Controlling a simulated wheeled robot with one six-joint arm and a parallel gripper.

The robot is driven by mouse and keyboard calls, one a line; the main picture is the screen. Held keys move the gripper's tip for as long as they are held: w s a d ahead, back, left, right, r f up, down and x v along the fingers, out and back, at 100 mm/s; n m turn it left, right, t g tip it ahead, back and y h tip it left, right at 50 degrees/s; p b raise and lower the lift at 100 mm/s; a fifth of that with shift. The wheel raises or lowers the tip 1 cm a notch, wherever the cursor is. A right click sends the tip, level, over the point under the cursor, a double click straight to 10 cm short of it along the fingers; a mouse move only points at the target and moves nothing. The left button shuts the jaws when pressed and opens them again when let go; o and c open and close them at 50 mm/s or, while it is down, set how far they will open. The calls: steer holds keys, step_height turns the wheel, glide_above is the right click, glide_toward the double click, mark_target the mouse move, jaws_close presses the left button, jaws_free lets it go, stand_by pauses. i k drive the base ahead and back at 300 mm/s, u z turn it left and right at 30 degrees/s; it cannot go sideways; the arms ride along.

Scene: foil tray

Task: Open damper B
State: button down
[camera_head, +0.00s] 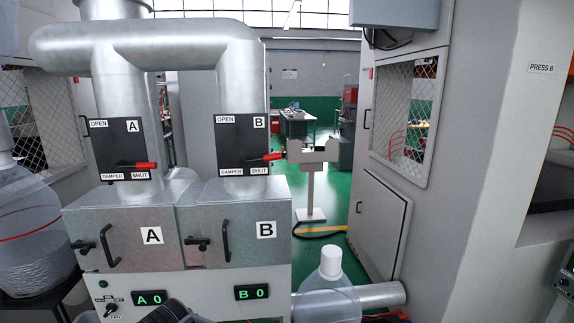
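The damper B plate (242,135) is a black panel on the right metal duct, marked OPEN at its top left and SHUT at its lower right. Its lever with a red handle (273,156) points right, tilted slightly up, just above the SHUT label. The display below (252,292) reads B 0 in green. My gripper is not in view. A dark rounded part at the bottom edge may belong to my arm, but I cannot tell.
The damper A plate (120,140) with its own red lever (146,165) is to the left. Box doors A (125,235) and B (238,225) have black handles. A grey post stand (310,190) and a clear bottle (328,285) stand right of the unit.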

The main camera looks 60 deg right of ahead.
mark_target(243, 160)
steer(key=u, duration=1.15)
steer(key=i, duration=0.85)
steer(key=z, duration=3.55)
steer(key=i, duration=0.5)
steer(key=z, duration=0.85)
steer(key=k, duration=0.7)
steer(key=u, duration=0.65)
